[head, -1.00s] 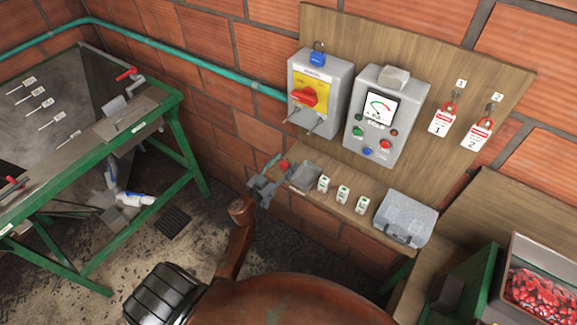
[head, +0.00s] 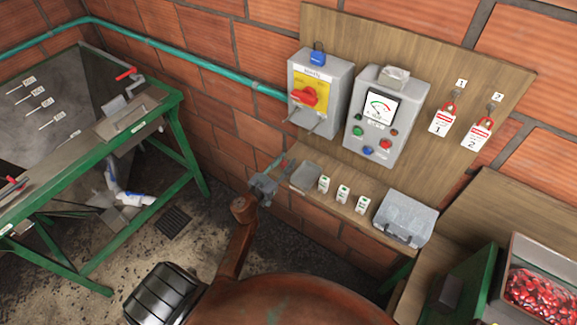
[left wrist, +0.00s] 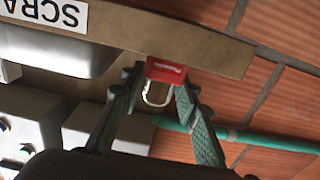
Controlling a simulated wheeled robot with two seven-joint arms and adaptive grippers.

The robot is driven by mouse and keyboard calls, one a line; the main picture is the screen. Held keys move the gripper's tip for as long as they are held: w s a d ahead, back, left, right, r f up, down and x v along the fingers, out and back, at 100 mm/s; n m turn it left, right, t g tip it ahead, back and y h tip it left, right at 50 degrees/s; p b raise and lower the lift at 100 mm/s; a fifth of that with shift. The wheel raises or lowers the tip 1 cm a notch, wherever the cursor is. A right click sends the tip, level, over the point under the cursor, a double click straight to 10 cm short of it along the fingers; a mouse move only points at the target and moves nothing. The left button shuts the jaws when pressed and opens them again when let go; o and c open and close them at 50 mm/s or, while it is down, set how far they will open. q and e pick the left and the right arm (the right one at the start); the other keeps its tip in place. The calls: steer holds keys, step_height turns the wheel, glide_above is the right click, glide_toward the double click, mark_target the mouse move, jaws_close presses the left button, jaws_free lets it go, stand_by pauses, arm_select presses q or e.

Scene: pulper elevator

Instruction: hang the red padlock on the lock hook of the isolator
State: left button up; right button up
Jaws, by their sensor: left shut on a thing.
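The red padlock (left wrist: 166,71) is between the fingertips of my left gripper (left wrist: 160,85) in the left wrist view, its silver shackle pointing toward the palm. In the head view my left gripper (head: 268,186) is at the left end of the wooden shelf, below the isolator, and the padlock is mostly hidden there. The isolator (head: 338,97) is a grey box on the wooden board, with a yellow plate and a red rotary handle (head: 304,97). Metal rods stick out under the handle. My right gripper is out of view.
On the shelf are a grey box (head: 306,176), several small white-and-green items (head: 343,194) and a grey case (head: 404,218). A meter box (head: 388,115) is right of the isolator. Red tagged locks (head: 444,119) hang farther right. A teal pipe (head: 228,72) runs along the wall.

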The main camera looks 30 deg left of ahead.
arm_select(q)
steer(key=shift+c, duration=0.3)
steer(key=shift+r, duration=0.1)
steer(key=shift+r, duration=0.25)
step_height(320, 180, up, 2)
steer(key=shift+r+p, duration=0.2)
steer(key=shift+p, duration=0.45)
steer(key=s+r+p, duration=0.3)
steer(key=s+r, duration=0.7)
steer(key=s, duration=0.4)
steer(key=s+d+f+b, duration=0.3)
steer(key=d+f+b, duration=0.2)
steer(key=d, duration=0.3)
steer(key=s+d+f+y+b, duration=0.1)
steer(key=s+d+f+b, duration=0.2)
steer(key=d+f+b, duration=0.2)
steer(key=d+b, duration=0.1)
steer(key=d, duration=0.2)
steer(key=shift+d+f+n+b, duration=0.25)
steer(key=shift+f+n+b, duration=0.1)
steer(key=shift+n, duration=0.05)
